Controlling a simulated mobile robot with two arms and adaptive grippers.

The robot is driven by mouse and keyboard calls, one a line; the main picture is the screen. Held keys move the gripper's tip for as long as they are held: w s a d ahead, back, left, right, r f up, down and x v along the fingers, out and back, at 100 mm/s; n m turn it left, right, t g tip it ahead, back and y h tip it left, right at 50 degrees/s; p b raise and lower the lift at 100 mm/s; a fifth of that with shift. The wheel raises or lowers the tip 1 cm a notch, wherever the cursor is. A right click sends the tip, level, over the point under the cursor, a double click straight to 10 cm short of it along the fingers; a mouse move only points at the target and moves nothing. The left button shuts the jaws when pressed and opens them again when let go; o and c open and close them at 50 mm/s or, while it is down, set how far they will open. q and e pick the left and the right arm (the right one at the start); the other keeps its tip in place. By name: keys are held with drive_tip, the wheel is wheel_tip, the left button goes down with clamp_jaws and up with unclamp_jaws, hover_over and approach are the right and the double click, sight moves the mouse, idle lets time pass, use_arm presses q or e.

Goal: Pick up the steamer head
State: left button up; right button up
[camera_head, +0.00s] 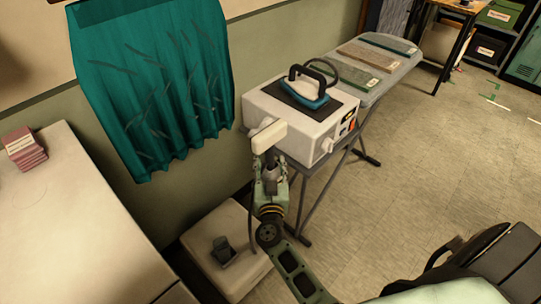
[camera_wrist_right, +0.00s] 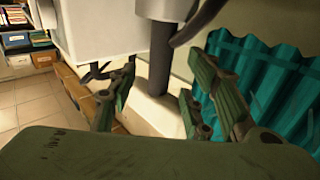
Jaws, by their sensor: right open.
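The steamer head (camera_head: 268,137) is a white block at the front left side of a white iron station. In the right wrist view its white body (camera_wrist_right: 166,9) is at the top, with a dark handle (camera_wrist_right: 160,60) hanging down. My right gripper (camera_head: 270,168) is just below the white head. In the right wrist view my right gripper (camera_wrist_right: 164,75) is open, with one finger on either side of the dark handle. I cannot tell whether either finger touches it. My left gripper is in neither view.
The white iron station (camera_head: 318,138) carries an iron (camera_head: 307,90) and stands on an ironing board (camera_head: 402,72) with several folded cloths. A teal curtain (camera_head: 150,85) hangs behind left. A low white box (camera_head: 203,232) bears a grey holder (camera_head: 224,251).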

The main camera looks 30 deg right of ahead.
sight(270, 156)
drive_tip(key=b+x, duration=0.2)
drive_tip(key=x, duration=0.2)
drive_tip(key=shift+w+d+f, duration=0.15)
drive_tip(key=shift+w+d, duration=0.05)
drive_tip(key=shift+w, duration=0.15)
drive_tip(key=shift+w+d, duration=0.15)
drive_tip(key=shift+w, duration=0.15)
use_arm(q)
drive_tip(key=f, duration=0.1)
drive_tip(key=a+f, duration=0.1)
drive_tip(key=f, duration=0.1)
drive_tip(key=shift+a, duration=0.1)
use_arm(e)
drive_tip(key=shift+c, duration=0.2)
drive_tip(key=shift+s, duration=0.1)
drive_tip(key=shift+c, duration=1)
clamp_jaws()
